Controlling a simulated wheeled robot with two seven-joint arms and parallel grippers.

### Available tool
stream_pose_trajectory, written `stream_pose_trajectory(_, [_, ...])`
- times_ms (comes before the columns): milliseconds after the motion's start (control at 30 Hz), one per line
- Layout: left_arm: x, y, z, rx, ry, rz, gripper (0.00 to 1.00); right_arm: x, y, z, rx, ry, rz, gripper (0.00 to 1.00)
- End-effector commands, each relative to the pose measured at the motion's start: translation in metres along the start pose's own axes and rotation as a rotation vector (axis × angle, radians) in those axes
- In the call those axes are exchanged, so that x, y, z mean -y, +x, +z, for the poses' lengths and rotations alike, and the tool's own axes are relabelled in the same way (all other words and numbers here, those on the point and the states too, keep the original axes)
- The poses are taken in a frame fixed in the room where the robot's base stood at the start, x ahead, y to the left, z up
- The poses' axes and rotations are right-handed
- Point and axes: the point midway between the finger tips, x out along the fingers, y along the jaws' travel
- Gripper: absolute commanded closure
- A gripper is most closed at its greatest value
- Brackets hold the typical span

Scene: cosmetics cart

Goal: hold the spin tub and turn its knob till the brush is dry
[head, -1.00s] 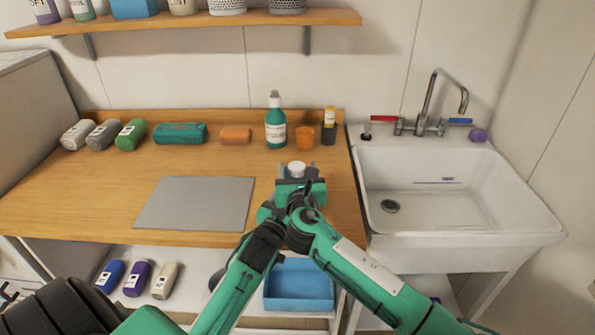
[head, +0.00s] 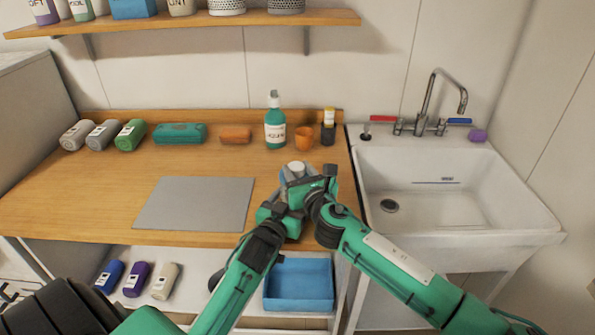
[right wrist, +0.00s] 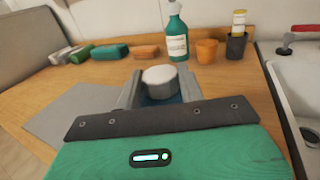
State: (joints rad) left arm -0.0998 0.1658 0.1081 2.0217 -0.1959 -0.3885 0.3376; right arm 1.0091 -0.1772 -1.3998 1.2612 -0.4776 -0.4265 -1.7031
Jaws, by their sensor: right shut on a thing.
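The white round knob (head: 296,167) of the spin tub shows at the counter's front, right of the grey mat. In the right wrist view the knob (right wrist: 159,75) sits between my right fingers, with a bit of the blue tub (right wrist: 160,100) below it. My right gripper (head: 297,174) is shut on the knob. My left gripper (head: 281,208) is low beside the tub, under and left of the right one. Its fingers and most of the tub are hidden behind my grippers, so its grip cannot be seen. No brush shows.
A green pump bottle (head: 275,128), an orange cup (head: 304,138) and a dark holder (head: 328,134) stand behind the tub. The grey mat (head: 195,204) lies left, bare. The white sink (head: 455,195) is right. A blue bin (head: 298,285) sits on the shelf below.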

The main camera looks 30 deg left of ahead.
Motion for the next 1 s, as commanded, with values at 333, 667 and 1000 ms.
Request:
stream_pose_trajectory(333, [-0.0013,-0.0004,0.0004,0.0,0.0,0.002,0.56,0.007,0.0016,-0.0002,-0.001,0.006,0.297,0.84])
stream_pose_trajectory(667, [-0.0018,-0.0005,0.0002,0.0,0.0,0.003,0.56,0.0098,0.004,-0.0001,-0.002,0.012,0.547,0.84])
stream_pose_trajectory(1000, [-0.0023,-0.0006,0.0002,-0.001,0.001,0.004,0.56,0.0123,0.0058,-0.0003,-0.004,0.011,0.722,0.84])
